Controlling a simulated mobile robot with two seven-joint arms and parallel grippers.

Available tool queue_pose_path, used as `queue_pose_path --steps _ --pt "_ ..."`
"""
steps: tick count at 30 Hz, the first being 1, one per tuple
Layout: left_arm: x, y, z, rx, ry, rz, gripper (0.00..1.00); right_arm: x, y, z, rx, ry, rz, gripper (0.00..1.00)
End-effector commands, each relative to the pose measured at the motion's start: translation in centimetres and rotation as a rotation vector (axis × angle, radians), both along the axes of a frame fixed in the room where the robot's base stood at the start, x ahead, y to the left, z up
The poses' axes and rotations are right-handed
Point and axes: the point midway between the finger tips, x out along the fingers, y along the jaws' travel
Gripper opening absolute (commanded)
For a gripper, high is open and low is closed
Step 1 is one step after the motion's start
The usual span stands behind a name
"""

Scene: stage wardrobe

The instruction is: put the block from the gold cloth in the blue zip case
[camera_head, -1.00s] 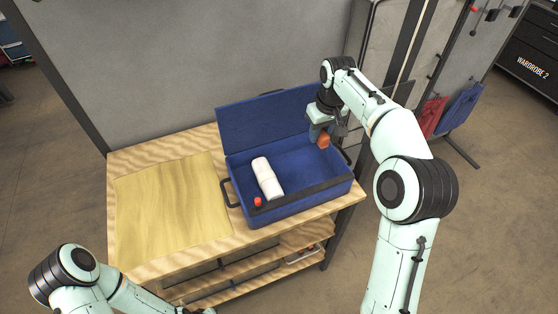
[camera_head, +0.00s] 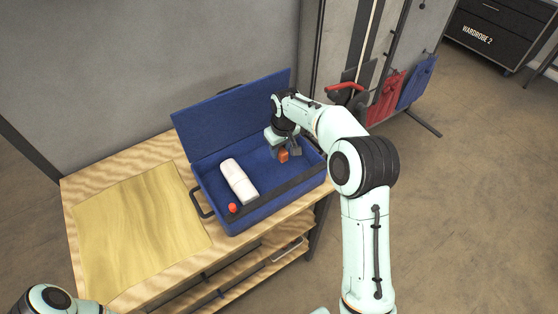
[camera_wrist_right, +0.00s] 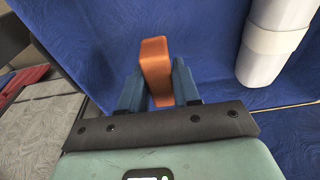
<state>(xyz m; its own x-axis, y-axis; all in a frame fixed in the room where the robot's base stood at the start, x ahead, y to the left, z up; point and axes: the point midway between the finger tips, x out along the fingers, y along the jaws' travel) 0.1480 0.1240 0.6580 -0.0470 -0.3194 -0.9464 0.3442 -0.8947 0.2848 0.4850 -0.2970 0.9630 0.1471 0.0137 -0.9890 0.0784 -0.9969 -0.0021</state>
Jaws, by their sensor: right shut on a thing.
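My right gripper (camera_head: 284,152) is shut on an orange block (camera_head: 283,156). It holds the block over the right part of the open blue zip case (camera_head: 254,215). In the right wrist view the block (camera_wrist_right: 155,68) stands between the two blue-grey fingers (camera_wrist_right: 158,88), with the blue lining behind it. I cannot tell whether the block touches the case floor. The gold cloth (camera_head: 140,235) lies flat and empty on the table left of the case. My left arm shows at the lower left, but its gripper is out of the picture.
A white roll (camera_head: 239,181) and a small red thing (camera_head: 233,208) lie in the case's left part. The raised lid (camera_head: 232,112) stands at the back, near the grey wall. Red and blue cloths (camera_head: 386,97) hang at the right. The wooden table (camera_head: 88,187) has shelves below.

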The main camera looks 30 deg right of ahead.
Motion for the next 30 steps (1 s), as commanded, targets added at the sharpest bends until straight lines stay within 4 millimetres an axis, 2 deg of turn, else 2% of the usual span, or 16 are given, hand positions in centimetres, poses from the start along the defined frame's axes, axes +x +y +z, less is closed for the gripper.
queue_pose_path --steps 2,9,12,25,26,27,30 --pt "-0.1 0.0 -0.1 0.000 0.000 0.000 0.43 0.0 0.0 -0.7 0.000 0.001 0.000 0.02" --pt "-0.4 0.0 -0.5 0.000 0.004 0.000 0.43 -0.1 0.0 -4.7 0.000 0.003 0.000 0.02" --pt "-0.5 0.0 -0.5 0.001 0.005 0.000 0.43 0.0 0.0 -5.7 0.000 0.001 0.000 0.02" --pt "-0.6 0.0 -0.7 0.000 0.007 0.000 0.43 0.0 0.0 -6.2 0.000 -0.001 0.000 0.02" --pt "-0.6 0.0 -0.7 0.000 0.006 0.000 0.43 0.0 0.0 -6.1 0.000 -0.001 0.000 0.41" --pt "-0.6 0.0 -0.6 0.000 0.006 0.000 0.43 0.0 0.0 -6.1 0.000 -0.001 0.000 0.54" --pt "-0.5 0.0 -0.6 0.000 0.006 0.000 0.43 0.0 0.0 -6.1 0.000 -0.001 0.000 0.57"
